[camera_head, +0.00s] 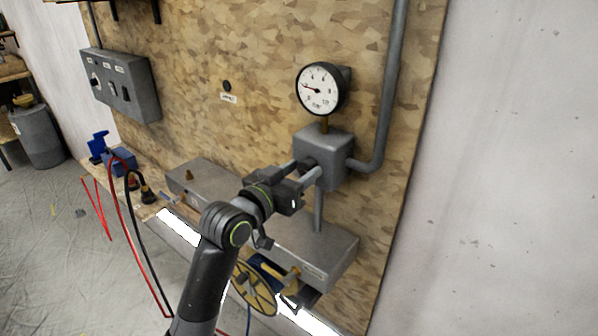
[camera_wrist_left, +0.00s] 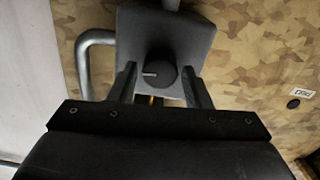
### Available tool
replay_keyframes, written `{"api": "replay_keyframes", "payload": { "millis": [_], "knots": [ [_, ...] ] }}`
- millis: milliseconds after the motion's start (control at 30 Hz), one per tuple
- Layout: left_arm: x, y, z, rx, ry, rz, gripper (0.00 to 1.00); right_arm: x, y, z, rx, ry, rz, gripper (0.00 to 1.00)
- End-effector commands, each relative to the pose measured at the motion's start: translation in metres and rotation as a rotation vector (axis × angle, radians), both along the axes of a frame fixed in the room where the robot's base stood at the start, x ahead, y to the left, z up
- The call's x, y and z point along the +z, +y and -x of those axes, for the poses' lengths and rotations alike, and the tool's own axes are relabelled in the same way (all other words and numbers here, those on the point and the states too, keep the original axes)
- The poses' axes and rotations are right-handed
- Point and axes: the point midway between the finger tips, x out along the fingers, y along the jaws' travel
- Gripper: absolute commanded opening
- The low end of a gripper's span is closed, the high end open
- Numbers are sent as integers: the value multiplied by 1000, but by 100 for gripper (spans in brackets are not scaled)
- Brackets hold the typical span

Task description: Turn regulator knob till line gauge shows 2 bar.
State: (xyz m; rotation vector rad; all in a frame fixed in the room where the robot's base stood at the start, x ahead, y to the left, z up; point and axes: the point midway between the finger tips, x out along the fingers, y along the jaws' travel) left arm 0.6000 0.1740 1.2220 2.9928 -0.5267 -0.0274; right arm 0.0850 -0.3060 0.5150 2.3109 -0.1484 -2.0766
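The round white gauge (camera_head: 320,88) is on the board above the regulator. Its needle points left and slightly up; the number there is too small to read surely. The grey regulator box (camera_head: 335,150) sits below the gauge. Its dark round knob (camera_wrist_left: 165,76) faces the left wrist camera, with a white mark pointing left in that view. My left gripper (camera_head: 306,170) is at the box front. In the left wrist view its two fingers (camera_wrist_left: 160,80) stand on either side of the knob, with visible gaps. My right gripper is not in view.
A grey pipe (camera_head: 391,90) runs up right of the regulator. A switch box (camera_head: 125,85) is on the board at left. Below are a grey ledge box (camera_head: 330,250), a yellow reel (camera_head: 254,288) and red and black hoses (camera_head: 135,235). The floor at left is mostly clear.

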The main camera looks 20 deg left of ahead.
Motion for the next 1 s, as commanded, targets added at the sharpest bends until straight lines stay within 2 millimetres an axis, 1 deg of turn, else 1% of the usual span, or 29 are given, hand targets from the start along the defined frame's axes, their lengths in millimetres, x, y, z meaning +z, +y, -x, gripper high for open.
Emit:
{"api": "replay_keyframes", "payload": {
  "millis": [33, 233, 367, 600, 900, 933, 1000],
  "knots": [
    [0, 0, 0, 0, 0, 0, 37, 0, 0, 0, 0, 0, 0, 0],
    [0, 0, 0, 0, 0, 0, 11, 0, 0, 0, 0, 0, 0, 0],
    [0, 0, 0, 0, -7, -19, 11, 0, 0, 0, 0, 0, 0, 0],
    [0, 0, 0, 0, -49, -137, 11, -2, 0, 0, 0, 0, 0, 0],
    [0, 0, 0, 0, -53, -150, 11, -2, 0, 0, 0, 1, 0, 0],
    [0, 0, 0, 0, -53, -149, 35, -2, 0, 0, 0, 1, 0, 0],
    [0, 0, 0, 0, -53, -149, 44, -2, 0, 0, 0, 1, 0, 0]
  ]
}}
